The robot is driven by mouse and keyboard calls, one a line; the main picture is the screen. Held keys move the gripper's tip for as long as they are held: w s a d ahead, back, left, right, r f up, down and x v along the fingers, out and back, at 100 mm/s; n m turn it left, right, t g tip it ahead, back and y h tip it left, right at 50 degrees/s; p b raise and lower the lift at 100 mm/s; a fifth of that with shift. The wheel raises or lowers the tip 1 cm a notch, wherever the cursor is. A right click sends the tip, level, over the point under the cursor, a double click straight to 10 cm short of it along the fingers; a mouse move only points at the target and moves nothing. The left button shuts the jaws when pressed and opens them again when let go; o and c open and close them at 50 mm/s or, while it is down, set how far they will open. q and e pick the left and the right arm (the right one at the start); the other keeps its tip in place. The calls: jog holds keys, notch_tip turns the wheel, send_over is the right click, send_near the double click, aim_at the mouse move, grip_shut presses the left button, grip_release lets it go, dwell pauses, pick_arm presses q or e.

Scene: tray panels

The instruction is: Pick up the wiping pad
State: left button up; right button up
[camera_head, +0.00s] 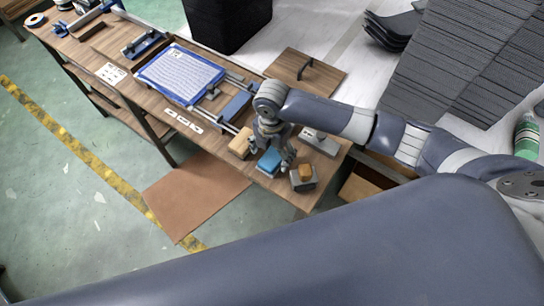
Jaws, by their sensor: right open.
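A small blue block (268,163), which looks like a pad, lies near the front right end of the wooden workbench (120,73). A beige block (241,143) lies left of it, and an orange-brown piece (305,172) sits in a grey holder to its right. Which of these is the wiping pad is not certain. My right gripper (271,153) points down over the blue block, fingers apart on either side of its far part and hiding some of it. Whether the fingers touch it I cannot tell. My left gripper is out of view.
A blue-framed tray panel (181,73) lies on the bench, with rails and a blue bar (236,106) beside it. A grey block (320,142) and a dark-handled board (303,73) are behind the gripper. Dark panels (455,60) are stacked at the right.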

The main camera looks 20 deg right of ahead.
notch_tip(320, 180, down, 2)
jog(key=shift+f, duration=0.3)
jog(key=shift+c, duration=0.8)
jog(key=c, duration=1)
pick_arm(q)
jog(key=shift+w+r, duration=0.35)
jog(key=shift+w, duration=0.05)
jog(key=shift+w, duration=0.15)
